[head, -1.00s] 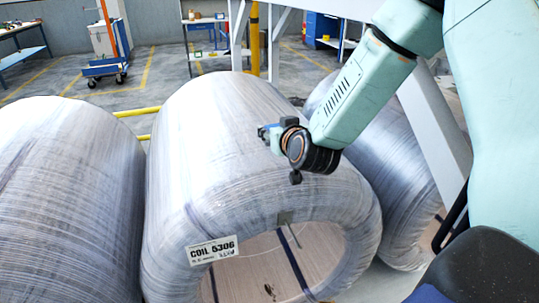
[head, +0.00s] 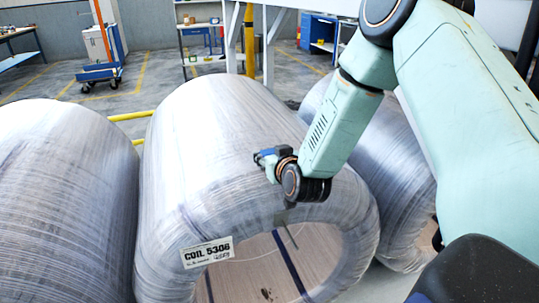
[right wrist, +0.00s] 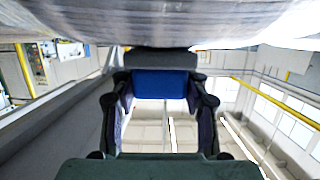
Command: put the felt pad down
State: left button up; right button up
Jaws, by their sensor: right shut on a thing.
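The felt pad (right wrist: 162,84) appears as a blue block with a dark grey layer in the right wrist view, between the two fingers of my right gripper (right wrist: 160,98). The gripper is shut on it. The grey layer lies close against the coil's wrapped surface in that view; I cannot tell whether it touches. In the head view my right gripper (head: 270,162) is small and partly hidden by my wrist, over the near upper side of the middle coil (head: 215,115). A bit of blue shows there. My left gripper is not in view.
The middle coil has a white label (head: 206,252) and a small grey patch (head: 283,216) on its rim. Other wrapped coils stand close on the left (head: 65,190) and right (head: 398,180). A yellow rail (head: 132,116) runs behind. A blue cart (head: 98,73) stands farther back.

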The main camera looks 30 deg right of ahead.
jog(key=o, duration=1.2)
jog(key=shift+w+f, duration=0.15)
jog(key=shift+f, duration=0.05)
jog(key=shift+o, duration=0.2)
jog(key=shift+r, duration=0.1)
